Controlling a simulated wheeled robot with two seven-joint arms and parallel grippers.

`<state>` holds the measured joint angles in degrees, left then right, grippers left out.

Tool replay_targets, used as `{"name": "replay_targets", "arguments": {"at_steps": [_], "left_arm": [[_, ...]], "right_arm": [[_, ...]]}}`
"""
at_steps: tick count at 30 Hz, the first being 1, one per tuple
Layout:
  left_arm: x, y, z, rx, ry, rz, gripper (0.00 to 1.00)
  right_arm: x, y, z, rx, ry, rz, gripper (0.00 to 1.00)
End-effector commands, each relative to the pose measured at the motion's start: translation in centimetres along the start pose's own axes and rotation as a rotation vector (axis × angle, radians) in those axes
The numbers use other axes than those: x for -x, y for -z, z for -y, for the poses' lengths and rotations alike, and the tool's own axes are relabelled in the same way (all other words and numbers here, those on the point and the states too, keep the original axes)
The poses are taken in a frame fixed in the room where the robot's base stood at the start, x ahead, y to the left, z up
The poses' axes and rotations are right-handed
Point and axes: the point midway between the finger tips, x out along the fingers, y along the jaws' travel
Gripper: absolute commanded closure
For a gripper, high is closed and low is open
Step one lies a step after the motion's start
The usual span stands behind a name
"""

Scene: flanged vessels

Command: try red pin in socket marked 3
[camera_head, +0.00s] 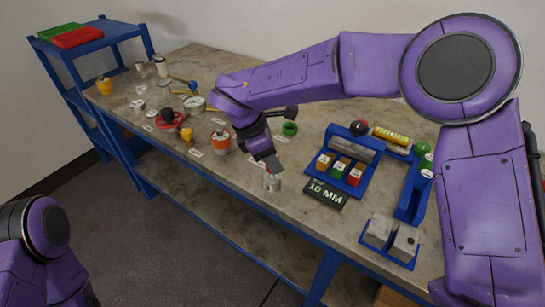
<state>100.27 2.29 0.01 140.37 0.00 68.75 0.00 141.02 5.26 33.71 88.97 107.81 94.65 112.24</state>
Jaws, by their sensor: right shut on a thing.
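My right gripper (266,163) reaches down over the front part of the bench and is shut on a small red piece, which looks like the red pin (268,174). Only a little of the pin shows below the fingers. A short grey cylinder (273,184), perhaps a socket, stands directly under it; I cannot tell whether the pin is in it or just above it. I cannot read a mark 3 on it. My left arm shows at the lower left, but its gripper is out of view.
A blue rack (331,184) with coloured blocks and a "10 MM" sign (325,194) stand close to the right of the gripper. An orange-and-white vessel (221,143) and a green ring (290,129) are nearby. A blue two-bay tray (403,263) sits at the front right.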

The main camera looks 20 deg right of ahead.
Motion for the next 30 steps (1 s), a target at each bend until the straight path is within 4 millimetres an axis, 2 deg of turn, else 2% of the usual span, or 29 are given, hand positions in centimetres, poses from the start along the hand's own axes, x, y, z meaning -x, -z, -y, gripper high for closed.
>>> {"name": "replay_targets", "arguments": {"at_steps": [8, 19, 30], "left_arm": [[0.1, 0.0, 0.0, 0.000, 0.000, 0.000, 0.57], [0.8, 0.3, 0.1, 0.000, 0.000, 0.000, 0.57], [0.7, 0.3, 0.1, 0.000, 0.000, 0.000, 0.57]], "right_arm": [[0.1, -0.1, 0.0, 0.000, 0.000, 0.000, 0.98], [1.6, -0.7, 0.0, 0.000, 0.000, 0.000, 0.98], [1.6, -0.7, 0.0, 0.000, 0.000, 0.000, 0.98]]}}
